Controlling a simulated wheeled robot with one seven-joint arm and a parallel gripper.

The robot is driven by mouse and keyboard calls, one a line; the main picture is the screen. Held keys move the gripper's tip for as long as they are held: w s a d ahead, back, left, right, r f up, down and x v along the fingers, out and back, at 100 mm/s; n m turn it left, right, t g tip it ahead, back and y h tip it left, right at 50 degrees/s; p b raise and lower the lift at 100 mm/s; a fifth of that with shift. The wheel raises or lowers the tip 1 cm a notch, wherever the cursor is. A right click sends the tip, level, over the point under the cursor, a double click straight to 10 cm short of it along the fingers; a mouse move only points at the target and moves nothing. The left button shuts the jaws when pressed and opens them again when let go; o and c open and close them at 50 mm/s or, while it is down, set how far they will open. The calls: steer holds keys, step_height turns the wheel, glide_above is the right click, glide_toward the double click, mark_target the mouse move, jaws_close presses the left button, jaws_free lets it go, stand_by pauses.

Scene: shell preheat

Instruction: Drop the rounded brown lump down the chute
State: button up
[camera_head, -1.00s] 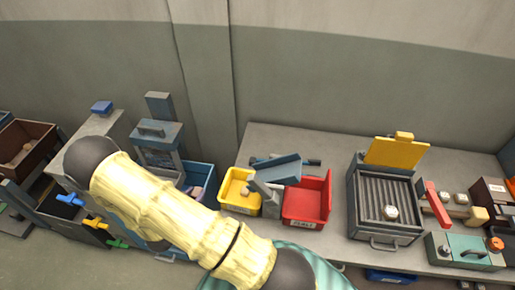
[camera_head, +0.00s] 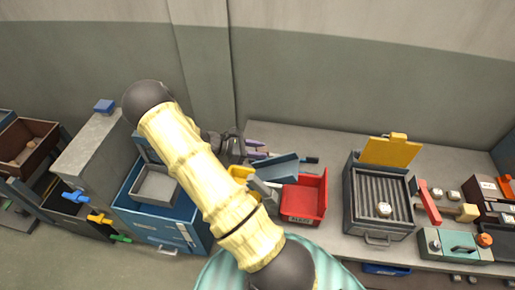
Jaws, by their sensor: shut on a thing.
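My gripper (camera_head: 257,148) is above the back of the bench, behind the yellow bin. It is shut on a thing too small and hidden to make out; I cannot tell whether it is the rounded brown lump. A sloped blue-grey trough (camera_head: 277,167), which may be the chute, stands between the yellow bin (camera_head: 240,171) and the red bin (camera_head: 322,190). My gripper is close to its upper left, apart from it as far as I can tell. A small tan lump (camera_head: 30,151) lies in the brown bin (camera_head: 17,137) at far left.
A blue box (camera_head: 128,208) with a grey tray (camera_head: 157,186) stands left of my arm. A ribbed grill box (camera_head: 369,220) with a raised yellow lid (camera_head: 393,152) holds a pale lump (camera_head: 384,209). A teal box (camera_head: 455,246) is at right. My arm hides part of the yellow bin.

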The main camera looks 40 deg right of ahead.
step_height(320, 180, down, 9)
steer(key=b, duration=0.6)
steer(key=shift+b, duration=0.3)
steer(key=o, duration=1.1)
steer(key=shift+c, duration=0.2)
steer(key=shift+w+a+r+b, duration=0.15)
steer(key=shift+w+a+b, duration=0.2)
steer(key=shift+a, duration=0.2)
steer(key=b+v, duration=0.5)
steer(key=v, duration=1.1)
